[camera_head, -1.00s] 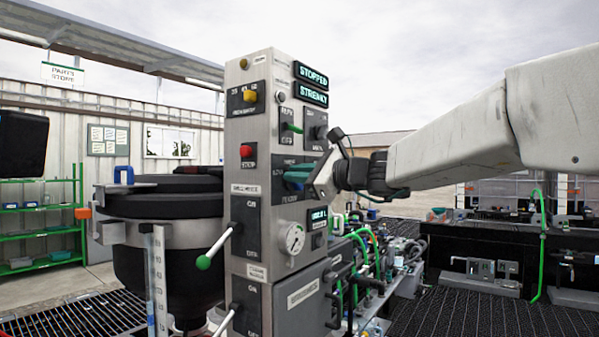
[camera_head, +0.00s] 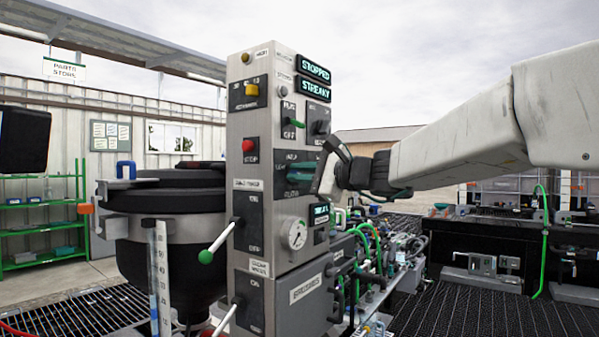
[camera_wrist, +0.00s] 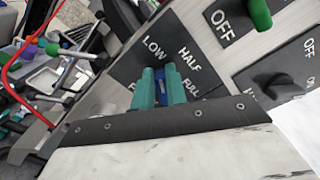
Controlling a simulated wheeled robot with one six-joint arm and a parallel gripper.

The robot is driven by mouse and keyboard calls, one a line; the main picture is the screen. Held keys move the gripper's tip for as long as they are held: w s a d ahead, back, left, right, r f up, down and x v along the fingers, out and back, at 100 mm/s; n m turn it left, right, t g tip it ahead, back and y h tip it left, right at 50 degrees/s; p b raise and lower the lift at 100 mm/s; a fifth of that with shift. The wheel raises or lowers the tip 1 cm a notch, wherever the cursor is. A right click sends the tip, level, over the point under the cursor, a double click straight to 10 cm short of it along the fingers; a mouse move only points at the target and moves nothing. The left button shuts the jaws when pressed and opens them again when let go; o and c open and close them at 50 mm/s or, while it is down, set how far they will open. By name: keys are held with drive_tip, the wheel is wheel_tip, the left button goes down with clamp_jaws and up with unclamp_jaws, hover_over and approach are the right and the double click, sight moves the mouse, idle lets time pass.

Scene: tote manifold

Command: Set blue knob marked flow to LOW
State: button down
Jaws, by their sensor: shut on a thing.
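The blue knob (camera_wrist: 161,82) shows as a narrow strip between the two teal fingers of my gripper (camera_wrist: 160,88) in the wrist view. My gripper is shut on it. The dark knob plate (camera_wrist: 128,68) bears the word LOW just above the fingers, with HALF and FULL to the right. Another label at the left is partly hidden by a finger. The fingers hide the knob's sides, and I cannot tell its exact setting. In the head view my gripper (camera_head: 300,174) is at the front of the steel control column (camera_head: 262,205), and the knob is hidden.
A green switch (camera_head: 296,123) and a black knob (camera_head: 320,127) sit just above my gripper. A yellow knob (camera_head: 251,90), a red button (camera_head: 248,146), a gauge (camera_head: 294,233) and a green-tipped lever (camera_head: 206,256) are on the column. Lit displays read STOPPED and STREAKY.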

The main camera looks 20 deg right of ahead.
drive_tip(key=shift+w+d+f, duration=0.1)
drive_tip(key=shift+f, duration=0.2)
drive_tip(key=c, duration=1.4)
unclamp_jaws()
drive_tip(key=shift+c, duration=0.2)
drive_tip(key=shift+r, duration=0.3)
drive_tip(key=shift+s, duration=0.45)
drive_tip(key=v, duration=0.7)
drive_tip(key=shift+d, duration=0.25)
drive_tip(key=shift+w, duration=0.1)
